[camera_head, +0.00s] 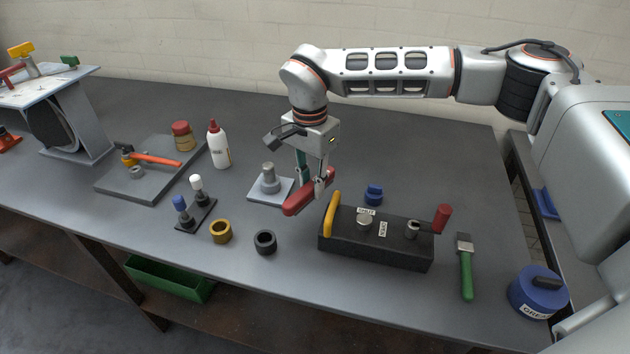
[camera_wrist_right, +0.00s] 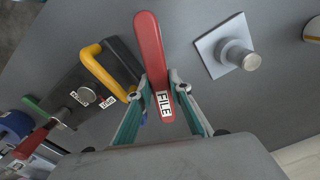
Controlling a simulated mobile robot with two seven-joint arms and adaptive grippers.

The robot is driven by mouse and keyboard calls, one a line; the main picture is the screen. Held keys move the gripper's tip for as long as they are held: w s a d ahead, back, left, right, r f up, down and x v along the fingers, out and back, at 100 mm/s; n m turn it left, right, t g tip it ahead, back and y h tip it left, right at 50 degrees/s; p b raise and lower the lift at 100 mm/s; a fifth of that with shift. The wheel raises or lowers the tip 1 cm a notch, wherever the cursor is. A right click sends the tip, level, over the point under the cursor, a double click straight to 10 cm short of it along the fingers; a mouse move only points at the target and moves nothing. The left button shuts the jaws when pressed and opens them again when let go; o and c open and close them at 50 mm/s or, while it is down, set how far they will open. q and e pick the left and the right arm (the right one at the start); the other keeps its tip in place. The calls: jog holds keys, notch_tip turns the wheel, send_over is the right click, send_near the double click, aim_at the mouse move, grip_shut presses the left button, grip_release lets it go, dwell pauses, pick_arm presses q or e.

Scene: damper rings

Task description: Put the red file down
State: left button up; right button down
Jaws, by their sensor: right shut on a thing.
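The red file (camera_head: 308,194) is a red bar held in my right gripper (camera_head: 316,180), above the bench between the grey spindle plate and the black block. In the right wrist view the red file (camera_wrist_right: 149,50) runs up from between the fingers of my right gripper (camera_wrist_right: 180,88), with a white FILE label at its near end. The right gripper is shut on it. I cannot tell exactly how high it hangs over the bench. My left gripper is not in view.
A black block (camera_head: 340,257) with a yellow handle stands just right of the file. The spindle plate (camera_head: 258,197) is left of it. Black (camera_head: 265,242) and brass (camera_head: 221,231) rings lie in front. A green brush (camera_head: 467,275) and a grease tin (camera_head: 537,291) are at right.

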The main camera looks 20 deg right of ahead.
jog(key=shift+a, duration=0.1)
dwell(0.3)
jog(key=shift+r+p, duration=0.1)
jog(key=shift+p, duration=0.35)
jog(key=shift+f+b, duration=1.15)
jog(key=shift+f, duration=2.25)
jog(key=c, duration=2.2)
grip_release()
jog(key=shift+o, duration=0.2)
